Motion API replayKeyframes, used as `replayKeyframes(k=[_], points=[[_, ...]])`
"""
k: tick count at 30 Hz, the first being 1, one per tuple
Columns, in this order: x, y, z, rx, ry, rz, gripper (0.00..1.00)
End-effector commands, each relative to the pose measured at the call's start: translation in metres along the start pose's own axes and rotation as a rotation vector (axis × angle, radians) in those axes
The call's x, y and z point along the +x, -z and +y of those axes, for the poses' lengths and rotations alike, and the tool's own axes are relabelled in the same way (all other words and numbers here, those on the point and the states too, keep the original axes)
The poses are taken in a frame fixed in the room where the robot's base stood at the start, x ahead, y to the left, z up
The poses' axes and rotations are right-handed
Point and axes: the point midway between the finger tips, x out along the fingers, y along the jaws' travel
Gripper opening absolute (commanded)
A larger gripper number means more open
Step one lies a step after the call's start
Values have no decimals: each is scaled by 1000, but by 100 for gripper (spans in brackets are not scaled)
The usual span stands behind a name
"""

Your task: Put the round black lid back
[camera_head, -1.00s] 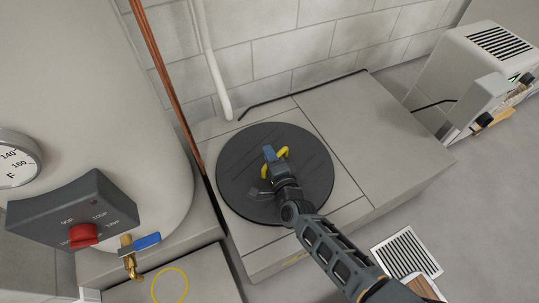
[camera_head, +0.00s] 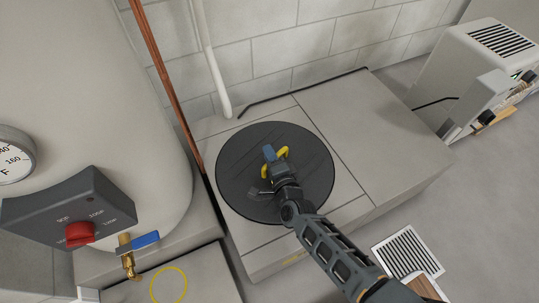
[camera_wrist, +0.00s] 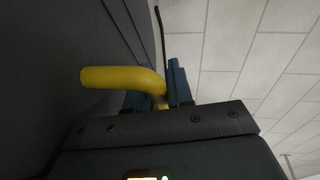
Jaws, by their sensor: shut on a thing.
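The round black lid (camera_head: 240,168) lies on or just above the grey block (camera_head: 385,135) by the wall; I cannot tell whether it touches. Its yellow handle (camera_head: 284,152) stands near its middle and also shows in the wrist view (camera_wrist: 115,79). My gripper (camera_head: 271,160) is over the lid, its blue fingers shut on the handle. In the wrist view my gripper (camera_wrist: 158,88) has a finger on each side of the yellow bar, and the dark lid fills the left. Whatever is beneath the lid is hidden.
A white tank (camera_head: 80,100) with a red knob (camera_head: 80,233) and a blue-handled tap (camera_head: 140,243) stands at left. A copper pipe (camera_head: 160,80) and a white pipe (camera_head: 212,65) rise behind the lid. A grey-white machine (camera_head: 480,70) stands at right. A floor vent (camera_head: 408,255) lies at lower right.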

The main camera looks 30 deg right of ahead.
Motion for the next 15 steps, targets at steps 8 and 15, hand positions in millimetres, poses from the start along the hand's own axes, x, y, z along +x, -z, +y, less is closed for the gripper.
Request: replayKeyframes(k=[8,15], points=[[2,0,3,0,3,1,22],[1,0,3,0,2,0,45]])
